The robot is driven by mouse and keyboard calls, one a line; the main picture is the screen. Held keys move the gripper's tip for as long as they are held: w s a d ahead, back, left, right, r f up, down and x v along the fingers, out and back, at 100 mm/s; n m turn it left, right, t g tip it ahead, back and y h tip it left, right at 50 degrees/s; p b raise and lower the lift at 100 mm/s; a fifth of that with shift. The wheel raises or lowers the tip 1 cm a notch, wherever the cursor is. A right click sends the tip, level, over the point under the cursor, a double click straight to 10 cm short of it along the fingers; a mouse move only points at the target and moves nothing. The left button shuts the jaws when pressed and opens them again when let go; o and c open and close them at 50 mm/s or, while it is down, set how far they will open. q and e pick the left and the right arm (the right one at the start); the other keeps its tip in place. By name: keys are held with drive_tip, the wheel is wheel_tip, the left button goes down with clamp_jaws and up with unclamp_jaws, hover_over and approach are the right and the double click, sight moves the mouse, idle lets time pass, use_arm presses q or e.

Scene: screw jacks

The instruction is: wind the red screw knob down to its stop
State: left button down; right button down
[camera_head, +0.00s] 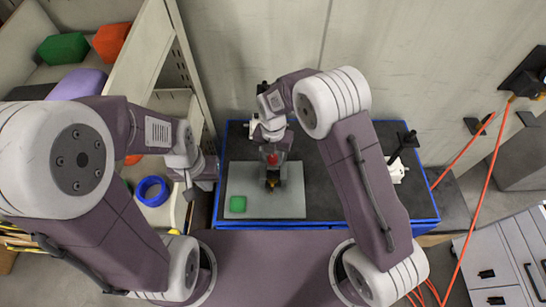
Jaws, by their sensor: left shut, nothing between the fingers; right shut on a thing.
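The red screw knob (272,159) shows small below my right wrist, above a dark part with a little yellow on the grey plate (294,202). My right gripper (272,153) reaches down over the knob from above and is shut on it. The wrist and fingers hide much of the knob and of the jack under it, so the height of the screw cannot be told. My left gripper (188,192) is shut and empty, off the left edge of the table, well apart from the jack.
The grey plate lies on a dark, blue-edged table (330,206). A white and black device (398,170) stands at the table's right. A blue ring (151,191) and shelves are at left. Orange cables hang at right.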

drive_tip(key=m+b, duration=0.1)
drive_tip(key=m, duration=0.3)
drive_tip(key=shift+w+m+b, duration=0.15)
drive_tip(key=shift+m+b, duration=0.15)
drive_tip(key=m+b, duration=0.1)
drive_tip(key=m, duration=0.2)
drive_tip(key=shift+m, duration=0.4)
drive_tip(key=m+b, duration=0.1)
drive_tip(key=m, duration=0.3)
drive_tip(key=shift+w+r, duration=0.1)
drive_tip(key=m, duration=0.5)
drive_tip(key=shift+b, duration=0.3)
drive_tip(key=m, duration=0.4)
drive_tip(key=shift+m, duration=0.3)
drive_tip(key=m+b, duration=0.1)
drive_tip(key=m, duration=0.8)
drive_tip(key=shift+m, duration=2.2)
